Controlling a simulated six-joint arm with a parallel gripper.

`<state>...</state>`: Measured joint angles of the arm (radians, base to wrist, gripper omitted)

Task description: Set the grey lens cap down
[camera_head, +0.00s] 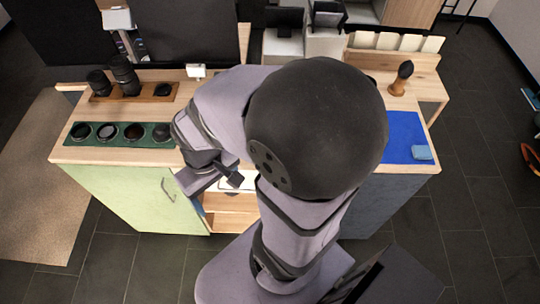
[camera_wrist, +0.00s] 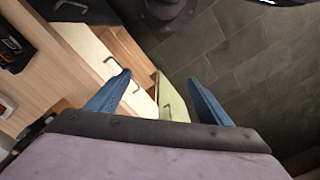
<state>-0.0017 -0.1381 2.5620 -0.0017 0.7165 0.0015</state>
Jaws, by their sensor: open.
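My gripper (camera_wrist: 158,76) is open in the wrist view, its two blue fingers wide apart with nothing between them. Behind the fingers are drawer fronts and floor. In the head view my gripper hangs at the front of the counter, partly hidden by my arm. Several dark round pieces (camera_head: 106,132) sit in a row on the green mat (camera_head: 92,142) at the left of the counter. I cannot tell whether one of them is the grey lens cap. No lens cap is in my gripper.
A wooden tray (camera_head: 141,96) with dark lenses (camera_head: 124,76) stands behind the mat. At right are a blue mat (camera_head: 402,130), a blue block (camera_head: 420,152) and a wood-handled brush (camera_head: 401,78). An open drawer (camera_head: 230,201) juts out below the counter. My arm hides the middle.

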